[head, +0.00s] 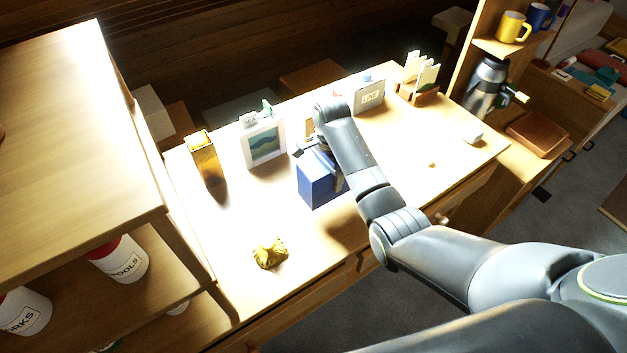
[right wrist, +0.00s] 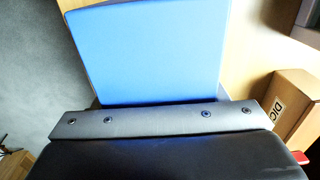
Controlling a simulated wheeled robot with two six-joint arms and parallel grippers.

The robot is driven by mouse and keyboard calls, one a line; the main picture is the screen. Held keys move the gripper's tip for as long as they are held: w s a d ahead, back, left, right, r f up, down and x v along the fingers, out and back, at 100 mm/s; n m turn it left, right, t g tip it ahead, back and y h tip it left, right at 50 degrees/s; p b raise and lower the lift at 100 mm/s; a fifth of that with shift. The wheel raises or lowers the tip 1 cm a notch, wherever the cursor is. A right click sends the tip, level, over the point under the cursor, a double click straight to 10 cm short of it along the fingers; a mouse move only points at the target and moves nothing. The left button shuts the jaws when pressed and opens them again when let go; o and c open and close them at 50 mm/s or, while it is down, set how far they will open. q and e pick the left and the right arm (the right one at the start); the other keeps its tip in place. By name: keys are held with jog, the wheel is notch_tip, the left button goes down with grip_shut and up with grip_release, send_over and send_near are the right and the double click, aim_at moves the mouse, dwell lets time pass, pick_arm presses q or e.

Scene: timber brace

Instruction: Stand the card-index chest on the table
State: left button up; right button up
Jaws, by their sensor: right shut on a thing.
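The card-index chest appears to be the blue box (head: 314,183) over the middle of the table (head: 225,240) in the head view. It looks about upright, and I cannot tell whether its base touches the tabletop. My right gripper (head: 307,151) is at the top of the box and is shut on it; my forearm and hand hide its right part. In the right wrist view a broad blue face (right wrist: 150,50) of the box fills the upper middle, just beyond the dark gripper body (right wrist: 160,122). My left gripper is in neither view.
A golden holder (head: 206,160), a framed picture (head: 264,143) and a card rack (head: 420,85) stand along the back. A crumpled gold thing (head: 269,254) lies at the front left, a white object (head: 472,134) at the right. Bare tabletop lies in front of the box.

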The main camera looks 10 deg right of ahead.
jog(key=shift+f, duration=3.35)
jog(key=shift+f, duration=0.1)
jog(key=o, duration=1.1)
notch_tip(320, 180, up, 12)
jog(key=shift+r, duration=0.15)
